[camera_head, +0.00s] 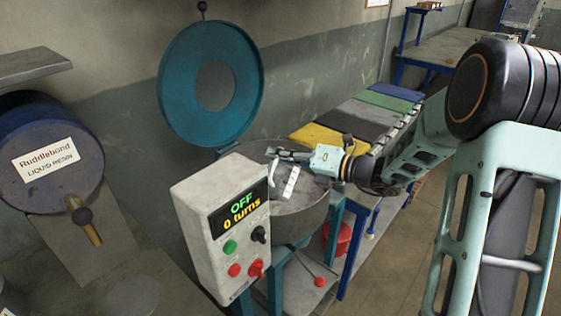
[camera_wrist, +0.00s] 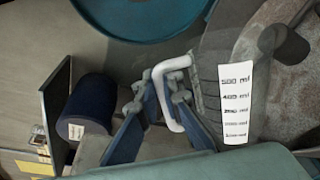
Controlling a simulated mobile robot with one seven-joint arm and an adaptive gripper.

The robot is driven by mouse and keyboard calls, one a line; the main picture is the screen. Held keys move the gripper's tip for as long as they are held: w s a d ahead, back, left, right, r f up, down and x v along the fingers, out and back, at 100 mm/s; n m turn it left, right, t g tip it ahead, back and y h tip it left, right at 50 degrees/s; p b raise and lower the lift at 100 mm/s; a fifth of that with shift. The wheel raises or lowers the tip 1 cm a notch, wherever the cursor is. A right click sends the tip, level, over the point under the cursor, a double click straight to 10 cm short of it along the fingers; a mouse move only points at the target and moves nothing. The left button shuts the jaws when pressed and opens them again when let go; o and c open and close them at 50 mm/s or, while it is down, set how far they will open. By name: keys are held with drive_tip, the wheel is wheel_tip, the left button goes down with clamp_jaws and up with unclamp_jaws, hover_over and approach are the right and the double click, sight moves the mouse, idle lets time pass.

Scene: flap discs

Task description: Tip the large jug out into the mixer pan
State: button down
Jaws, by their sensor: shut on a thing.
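The large jug shows mainly as a white scale strip (camera_head: 291,182) and a white handle (camera_head: 272,172); its body looks clear and is hard to make out. In the wrist view the strip (camera_wrist: 234,103) reads 500 ml at its top, beside the handle (camera_wrist: 160,80). My gripper (camera_head: 277,155) is shut on the jug's handle, and its fingers (camera_wrist: 165,108) show around it in the wrist view. The jug is over the grey mixer pan (camera_head: 312,218), leaning slightly. I cannot tell what it holds. The pan's teal ring lid (camera_head: 178,75) stands open behind.
A control box (camera_head: 215,225) reading OFF, 0 turns stands in front of the pan. A liquid resin drum (camera_head: 75,190) with a tap is at left. A red bucket (camera_head: 343,238) sits below the pan.

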sight(275, 184)
drive_tip(key=shift+s+a+f+n+t+b, duration=0.15)
drive_tip(key=shift+s+f+n+b, duration=0.4)
drive_tip(key=shift+b, duration=1)
drive_tip(key=shift+s+a+f+n+t+b, duration=0.25)
drive_tip(key=shift+f+n+b, duration=0.55)
drive_tip(key=shift+b, duration=0.7)
drive_tip(key=shift+s+a+f+n+t+b, duration=0.1)
drive_tip(key=shift+s+f+n+b, duration=0.45)
drive_tip(key=shift+b, duration=1)
wheel_tip(275, 184, down, 3)
drive_tip(key=n+b, duration=0.2)
drive_tip(key=b, duration=0.3)
drive_tip(key=n+b, duration=0.2)
drive_tip(key=b, duration=0.3)
drive_tip(key=shift+f+n+t+y, duration=0.2)
drive_tip(key=shift+n+t+y, duration=0.1)
drive_tip(key=shift+t+y, duration=0.1)
drive_tip(key=shift+f+n+b, duration=0.2)
drive_tip(key=shift+n+b, duration=0.3)
drive_tip(key=shift+b, duration=0.75)
drive_tip(key=shift+r, duration=0.15)
